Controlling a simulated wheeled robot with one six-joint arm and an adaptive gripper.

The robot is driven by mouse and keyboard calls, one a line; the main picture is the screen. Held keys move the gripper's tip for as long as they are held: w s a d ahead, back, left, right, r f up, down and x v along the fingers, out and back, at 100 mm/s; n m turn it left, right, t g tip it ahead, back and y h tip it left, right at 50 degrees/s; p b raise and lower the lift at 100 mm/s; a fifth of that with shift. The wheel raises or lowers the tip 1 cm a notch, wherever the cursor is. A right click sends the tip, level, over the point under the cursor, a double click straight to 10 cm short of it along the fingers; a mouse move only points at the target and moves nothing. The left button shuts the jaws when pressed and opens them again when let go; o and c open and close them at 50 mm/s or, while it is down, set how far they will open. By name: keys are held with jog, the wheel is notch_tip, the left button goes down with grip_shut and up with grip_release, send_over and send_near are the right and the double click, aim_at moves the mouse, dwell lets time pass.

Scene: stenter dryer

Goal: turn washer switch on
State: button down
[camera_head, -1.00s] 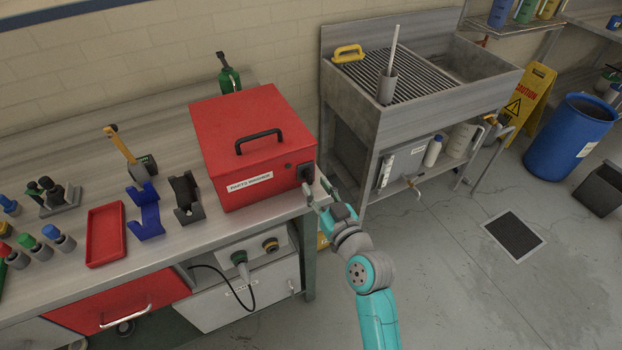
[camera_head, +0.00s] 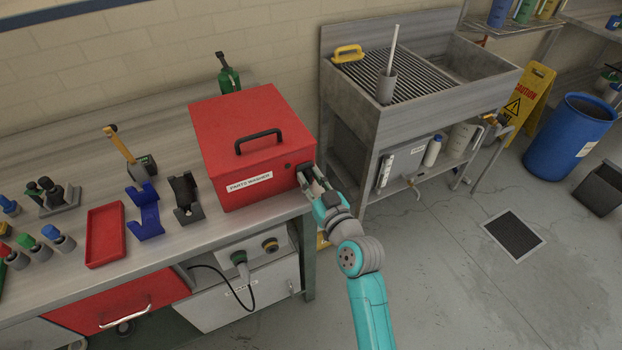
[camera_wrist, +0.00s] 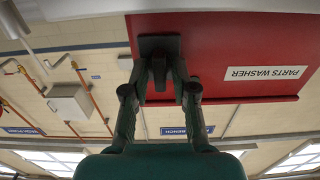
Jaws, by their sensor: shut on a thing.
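The red parts washer (camera_head: 252,140) is a box with a black top handle and a white "PARTS WASHER" label, standing on the bench. Its black switch (camera_head: 305,171) is on the front face, near the right edge. In the wrist view the washer (camera_wrist: 230,60) appears upside down, and the switch (camera_wrist: 159,48) is a dark plate with a part sticking out. My gripper (camera_head: 312,186) is at the switch. In the wrist view my gripper (camera_wrist: 159,82) is shut on the switch's protruding part, with a finger on either side. The fingers partly hide the switch.
The metal bench (camera_head: 80,130) holds a red tray (camera_head: 106,234), a blue holder (camera_head: 146,212) and a dark holder (camera_head: 186,198) left of the washer. A sink unit (camera_head: 375,130) stands to the right. The floor right of the bench is open.

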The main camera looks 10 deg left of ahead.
jog(key=m, duration=0.4)
jog(key=shift+m, duration=0.3)
jog(key=m, duration=0.4)
jog(key=shift+w+d+f+m, duration=0.1)
jog(key=shift+m, duration=0.2)
jog(key=m, duration=0.4)
jog(key=shift+m, duration=0.3)
jog(key=shift+f+m, duration=0.15)
jog(key=shift+m, duration=1.95)
jog(key=c, duration=1.2)
grip_release()
